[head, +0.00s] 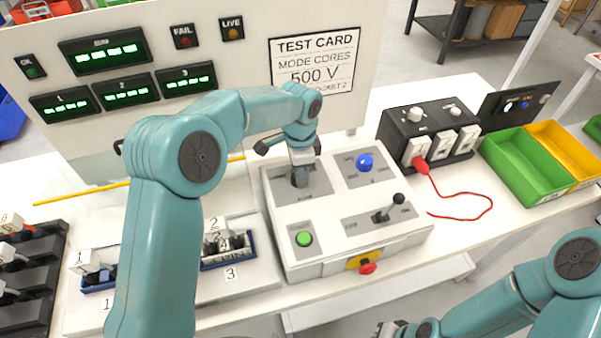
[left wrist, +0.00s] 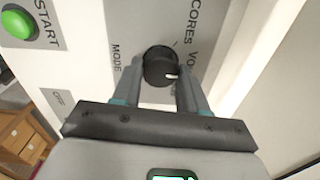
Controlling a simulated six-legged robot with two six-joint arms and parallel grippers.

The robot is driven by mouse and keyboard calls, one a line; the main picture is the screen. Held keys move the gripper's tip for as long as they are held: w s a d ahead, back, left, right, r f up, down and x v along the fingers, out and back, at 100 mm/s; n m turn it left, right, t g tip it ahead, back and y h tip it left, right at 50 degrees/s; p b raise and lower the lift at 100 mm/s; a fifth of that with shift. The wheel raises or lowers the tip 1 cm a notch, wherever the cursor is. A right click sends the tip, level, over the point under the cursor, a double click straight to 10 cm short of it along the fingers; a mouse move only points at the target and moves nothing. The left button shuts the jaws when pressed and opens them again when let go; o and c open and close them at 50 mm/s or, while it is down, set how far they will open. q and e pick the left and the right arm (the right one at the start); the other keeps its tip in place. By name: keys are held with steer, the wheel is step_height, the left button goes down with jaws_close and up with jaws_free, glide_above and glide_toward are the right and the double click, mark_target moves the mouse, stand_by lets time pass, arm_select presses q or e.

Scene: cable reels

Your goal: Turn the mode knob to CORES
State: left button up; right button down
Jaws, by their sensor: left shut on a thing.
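The mode knob (left wrist: 158,64) is black and round with a short white mark on its right side in the left wrist view. The word CORES (left wrist: 191,22) is printed up and right of it, MODE to its left. The white mark does not point straight at CORES. My left gripper (head: 300,172) reaches down onto the knob at the back left of the grey-white control box (head: 285,262), shut on it with a finger on each side. In the head view the gripper mostly hides the knob. My right gripper (head: 388,329) is partly cut off at the bottom edge; its jaws are unclear.
The box also has a blue knob (head: 365,162), a black lever (head: 397,199), a green button (head: 304,239) and a red-and-yellow stop button (head: 367,266). The test card (head: 315,62) reads MODE CORES, 500 V. A black socket unit (head: 397,128) with a red cable stands right.

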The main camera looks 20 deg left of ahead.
arm_select(q)
steer(key=n, duration=0.2)
steer(key=n+b, duration=0.1)
steer(key=n, duration=0.3)
steer(key=shift+s+a+f+n+b, duration=0.1)
steer(key=shift+a+f+n+b, duration=0.05)
steer(key=shift+f+n+b, duration=0.15)
steer(key=n+b, duration=0.1)
steer(key=n, duration=0.5)
steer(key=shift+n, duration=0.3)
steer(key=shift+s, duration=0.1)
steer(key=o, duration=1.1)
steer(key=shift+c, duration=0.2)
steer(key=shift+r, duration=0.15)
steer(key=shift+r, duration=0.15)
step_height(320, 180, up, 16)
steer(key=p, duration=0.1)
